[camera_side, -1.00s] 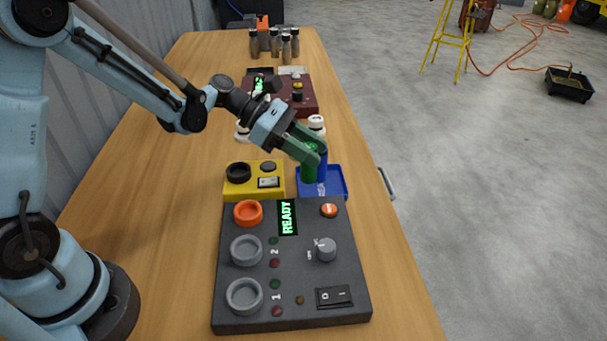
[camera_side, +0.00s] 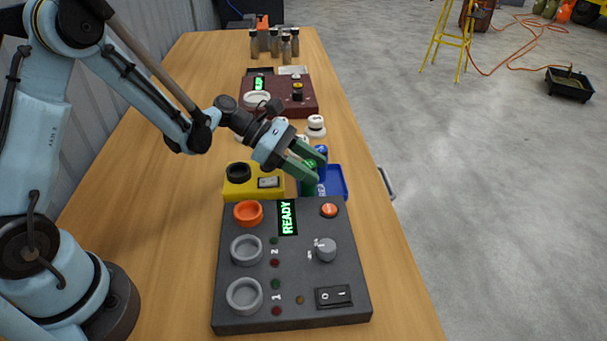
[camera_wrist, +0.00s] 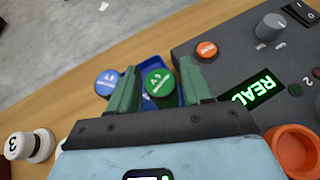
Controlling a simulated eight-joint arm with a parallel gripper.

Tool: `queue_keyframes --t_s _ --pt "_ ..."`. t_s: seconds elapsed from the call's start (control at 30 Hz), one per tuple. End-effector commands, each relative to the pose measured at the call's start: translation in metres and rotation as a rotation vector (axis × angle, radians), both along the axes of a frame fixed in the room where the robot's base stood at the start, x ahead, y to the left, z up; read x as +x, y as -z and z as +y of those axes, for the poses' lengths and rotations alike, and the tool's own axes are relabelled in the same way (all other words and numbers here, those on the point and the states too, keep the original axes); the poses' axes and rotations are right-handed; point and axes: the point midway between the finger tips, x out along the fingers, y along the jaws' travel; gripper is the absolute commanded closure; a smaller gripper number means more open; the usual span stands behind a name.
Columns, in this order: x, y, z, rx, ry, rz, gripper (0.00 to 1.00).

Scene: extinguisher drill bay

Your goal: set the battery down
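The green battery (camera_side: 308,187) stands upright in the blue tray (camera_side: 336,184), just behind the dark control panel. A blue battery (camera_side: 321,150) stands beside it at the tray's far side. My gripper (camera_side: 316,169) is open, just above the green battery. In the wrist view the green battery's round labelled top (camera_wrist: 159,83) shows between the two spread green fingers, with a gap on the right side. The blue battery's top (camera_wrist: 107,82) lies outside the left finger. The green battery's lower part is partly hidden in the side view.
The dark panel (camera_side: 287,290) has empty grey rings, an orange ring and a display reading READY. A yellow box (camera_side: 240,188) stands left of the tray. White knobbed weights (camera_side: 315,126) and a maroon panel (camera_side: 310,97) stand behind. Bare table lies left of the panel.

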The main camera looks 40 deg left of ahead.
Motion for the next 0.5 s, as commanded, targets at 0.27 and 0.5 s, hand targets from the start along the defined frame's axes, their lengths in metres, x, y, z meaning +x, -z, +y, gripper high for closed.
queue_keyframes --t_s 0.27,0.5 --pt "0.0 -0.004 0.001 0.0 -0.001 0.0 0.51" --pt "-0.014 -0.023 0.035 0.0 -0.006 0.0 0.51"
